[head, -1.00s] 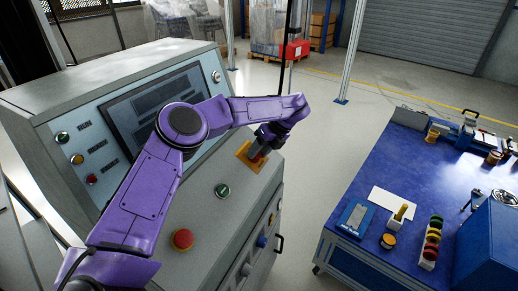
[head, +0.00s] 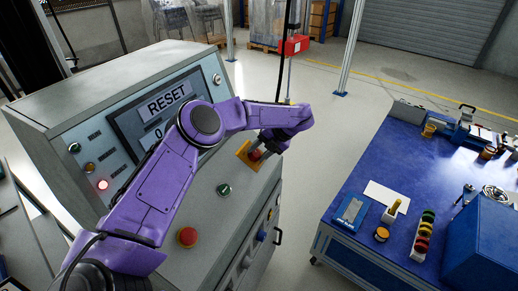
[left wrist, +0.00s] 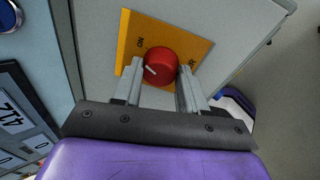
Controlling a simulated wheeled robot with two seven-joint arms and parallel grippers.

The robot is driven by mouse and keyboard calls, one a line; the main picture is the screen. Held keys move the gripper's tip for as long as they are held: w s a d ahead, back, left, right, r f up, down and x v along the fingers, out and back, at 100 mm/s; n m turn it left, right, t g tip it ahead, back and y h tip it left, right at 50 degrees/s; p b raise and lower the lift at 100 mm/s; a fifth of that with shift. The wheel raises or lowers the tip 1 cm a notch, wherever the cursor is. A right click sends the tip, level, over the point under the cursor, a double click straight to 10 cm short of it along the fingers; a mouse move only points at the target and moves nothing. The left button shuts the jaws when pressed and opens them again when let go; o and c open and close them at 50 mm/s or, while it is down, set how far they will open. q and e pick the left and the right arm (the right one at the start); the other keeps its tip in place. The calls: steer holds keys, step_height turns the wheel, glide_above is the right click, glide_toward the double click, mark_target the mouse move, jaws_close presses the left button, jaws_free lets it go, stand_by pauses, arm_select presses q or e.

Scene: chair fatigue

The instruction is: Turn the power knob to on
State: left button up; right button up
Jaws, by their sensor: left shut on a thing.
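The red power knob (left wrist: 162,65) sits on a yellow plate (left wrist: 127,44) at the console's right end. My left gripper (left wrist: 160,74) is shut on the knob, one finger on each side. In the head view the gripper (head: 264,147) partly hides the knob (head: 255,154) and plate (head: 242,149). The console screen (head: 165,100) is lit and reads "RESET". My right gripper is not in view.
A blue workbench (head: 345,215) with tools stands at the right, with open floor (head: 310,150) between.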

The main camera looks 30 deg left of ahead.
arm_select(q)
steer(key=shift+r+m, duration=0.1)
steer(key=shift+m, duration=0.5)
steer(key=o, duration=1)
steer(key=shift+o, duration=0.2)
steer(key=b+v, duration=0.1)
steer(key=v, duration=0.9)
steer(key=shift+d, duration=0.2)
steer(key=shift+w+r, duration=0.1)
